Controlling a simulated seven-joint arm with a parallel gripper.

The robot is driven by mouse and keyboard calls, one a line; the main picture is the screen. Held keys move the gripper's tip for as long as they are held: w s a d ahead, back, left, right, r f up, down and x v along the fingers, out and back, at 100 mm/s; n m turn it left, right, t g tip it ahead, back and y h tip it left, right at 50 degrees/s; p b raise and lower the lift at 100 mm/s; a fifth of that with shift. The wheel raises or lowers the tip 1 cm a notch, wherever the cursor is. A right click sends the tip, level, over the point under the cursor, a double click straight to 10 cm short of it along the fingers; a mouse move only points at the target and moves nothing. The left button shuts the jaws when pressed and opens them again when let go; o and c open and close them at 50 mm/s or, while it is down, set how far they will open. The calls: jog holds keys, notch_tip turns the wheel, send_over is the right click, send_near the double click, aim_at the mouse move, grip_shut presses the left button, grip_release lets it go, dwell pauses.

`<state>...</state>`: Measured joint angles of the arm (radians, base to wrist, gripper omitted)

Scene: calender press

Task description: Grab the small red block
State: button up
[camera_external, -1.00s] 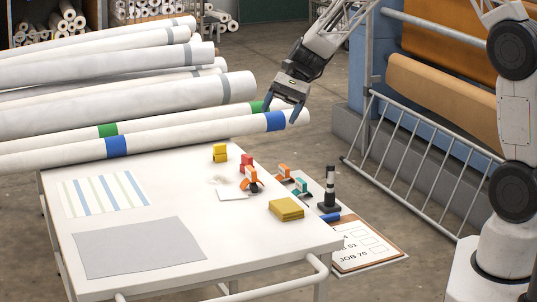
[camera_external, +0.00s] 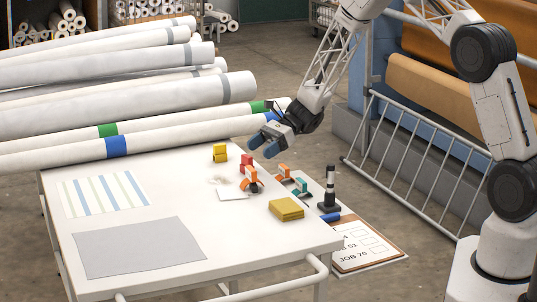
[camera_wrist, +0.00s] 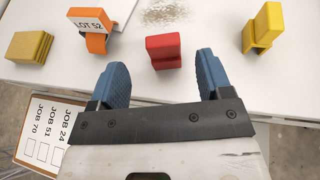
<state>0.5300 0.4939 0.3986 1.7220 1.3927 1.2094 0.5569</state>
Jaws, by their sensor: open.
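The small red block (camera_wrist: 164,50) stands on the white table in the wrist view, just ahead of my gripper and roughly between the lines of its two blue fingers. It also shows in the external view (camera_external: 247,160), behind an orange clamp-like piece. My gripper (camera_wrist: 160,78) is open and empty, with its fingers spread wide. In the external view my gripper (camera_external: 262,147) hangs close above the block, near the table's far right edge. I see no contact between the fingers and the block.
An orange piece with a "LOT 52" tag (camera_wrist: 90,25) stands left of the block, with a yellow stack (camera_wrist: 30,46) farther left. A yellow block (camera_wrist: 262,27) stands to the right. White rolls (camera_external: 180,132) lie behind the table. A clipboard (camera_external: 365,245) lies beside it.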

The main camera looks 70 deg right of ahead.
aim_at(243, 174)
jog(key=shift+w+d+f, duration=0.1)
jog(key=shift+d+f, duration=0.15)
jog(key=shift+f, duration=0.1)
jog(key=shift+x, duration=1.25)
jog(key=shift+a, duration=0.1)
jog(key=shift+x, duration=2.55)
jog(key=shift+c, duration=0.4)
